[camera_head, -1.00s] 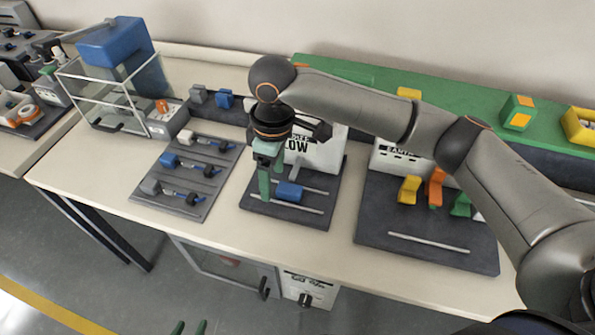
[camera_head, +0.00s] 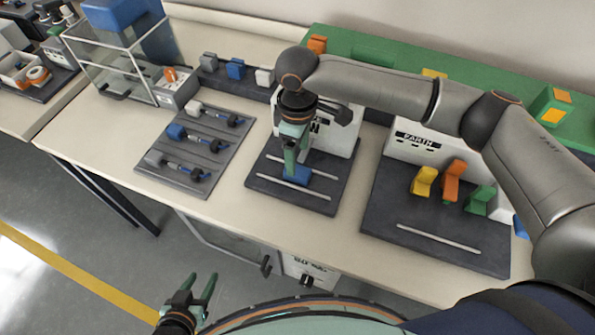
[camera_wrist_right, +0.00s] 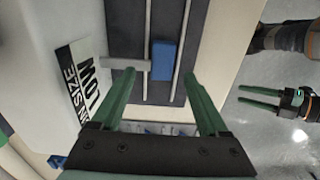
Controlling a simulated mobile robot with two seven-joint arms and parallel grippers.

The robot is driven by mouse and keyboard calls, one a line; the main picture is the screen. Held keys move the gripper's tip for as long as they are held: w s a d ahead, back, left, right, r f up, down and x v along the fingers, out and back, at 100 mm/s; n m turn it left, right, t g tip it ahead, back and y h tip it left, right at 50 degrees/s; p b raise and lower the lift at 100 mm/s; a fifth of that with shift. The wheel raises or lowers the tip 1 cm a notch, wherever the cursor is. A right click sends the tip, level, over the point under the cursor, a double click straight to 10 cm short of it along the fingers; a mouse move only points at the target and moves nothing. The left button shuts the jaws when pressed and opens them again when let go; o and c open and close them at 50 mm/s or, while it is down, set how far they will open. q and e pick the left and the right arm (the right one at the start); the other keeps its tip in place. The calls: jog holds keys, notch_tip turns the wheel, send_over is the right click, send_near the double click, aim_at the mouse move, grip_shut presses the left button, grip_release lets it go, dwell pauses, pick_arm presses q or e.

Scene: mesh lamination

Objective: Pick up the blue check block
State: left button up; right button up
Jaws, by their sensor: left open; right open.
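A blue block (camera_head: 297,178) sits between two pale rails on the dark mat (camera_head: 325,198) of the middle station. It also shows in the right wrist view (camera_wrist_right: 162,60). My right gripper (camera_head: 290,170) is over it and partly hides it in the head view. In the right wrist view my right gripper (camera_wrist_right: 159,78) is open, and the block lies beyond the fingertips, in line with the gap between them. Whether the fingers touch it I cannot tell. My left gripper (camera_head: 201,280) is open and empty, over the floor in front of the table.
A white station box stands behind the block, with a grey bar (camera_wrist_right: 124,64) beside it. A tray (camera_head: 195,155) with several connectors is to the left. The right mat (camera_head: 430,215) holds yellow, orange and green pieces. Another blue block (camera_head: 236,68) is at the back.

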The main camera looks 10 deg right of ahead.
aim_at(297, 170)
jog(key=f, duration=0.5)
jog(key=shift+s, duration=0.2)
jog(key=shift+r, duration=0.1)
grip_shut()
dwell(0.3)
